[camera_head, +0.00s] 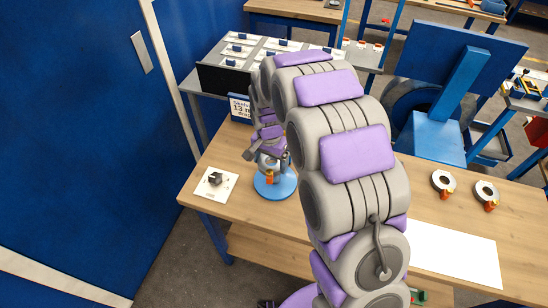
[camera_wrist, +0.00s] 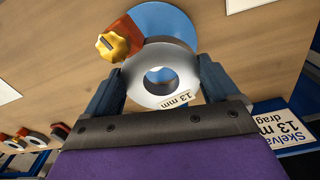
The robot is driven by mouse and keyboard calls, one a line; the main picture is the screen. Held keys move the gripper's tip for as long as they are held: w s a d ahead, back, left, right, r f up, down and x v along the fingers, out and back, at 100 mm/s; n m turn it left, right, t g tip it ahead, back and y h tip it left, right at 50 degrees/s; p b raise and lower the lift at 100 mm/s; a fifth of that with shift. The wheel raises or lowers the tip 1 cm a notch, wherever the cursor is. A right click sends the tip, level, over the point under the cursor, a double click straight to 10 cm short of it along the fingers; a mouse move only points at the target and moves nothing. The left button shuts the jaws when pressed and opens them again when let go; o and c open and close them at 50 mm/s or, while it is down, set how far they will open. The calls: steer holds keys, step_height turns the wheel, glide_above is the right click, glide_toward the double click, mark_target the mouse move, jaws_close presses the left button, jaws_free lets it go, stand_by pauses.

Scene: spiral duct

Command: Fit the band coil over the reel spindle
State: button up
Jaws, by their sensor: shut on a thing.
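The band coil (camera_wrist: 182,72) is a silver-grey ring with a "13 mm" label, held between the two dark fingers of my gripper (camera_wrist: 160,74). An orange piece with a yellow knob (camera_wrist: 120,42) sits beside the coil's upper left. The reel stand's round blue base (camera_wrist: 165,18) shows beyond the coil. In the head view, my gripper (camera_head: 271,160) is over the blue base (camera_head: 275,187) on the table, with the coil mostly hidden.
A white plate with a black knob (camera_head: 216,181) lies left of the stand. A "13 mm" sign (camera_head: 240,108) stands behind it. Two more coils (camera_head: 443,181) (camera_head: 487,191) and a white sheet (camera_head: 452,254) lie on the right of the wooden table (camera_head: 425,208). A blue door stands left.

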mark_target(277, 166)
steer(key=shift+d+f, duration=0.1)
steer(key=shift+f, duration=0.45)
steer(key=shift+d+f+b, duration=0.25)
steer(key=shift+d+f, duration=0.05)
steer(key=shift+d, duration=0.25)
steer(key=shift+d+f+b, duration=0.2)
steer(key=shift+d+f, duration=0.1)
steer(key=shift+d, duration=0.25)
steer(key=shift+a+f, duration=0.1)
steer(key=shift+f, duration=0.35)
steer(key=shift+a+f+b, duration=0.4)
steer(key=shift+a+f, duration=0.15)
steer(key=shift+a, duration=0.15)
steer(key=shift+f, duration=0.15)
steer(key=shift+d+f+b, duration=0.4)
steer(key=shift+f+b, duration=0.05)
steer(key=shift+f, duration=0.4)
steer(key=shift+a+f, duration=0.15)
steer(key=shift+f, duration=0.35)
steer(key=shift+a+f, duration=0.15)
steer(key=shift+f, duration=0.35)
steer(key=shift+d+f, duration=0.1)
steer(key=shift+f, duration=0.05)
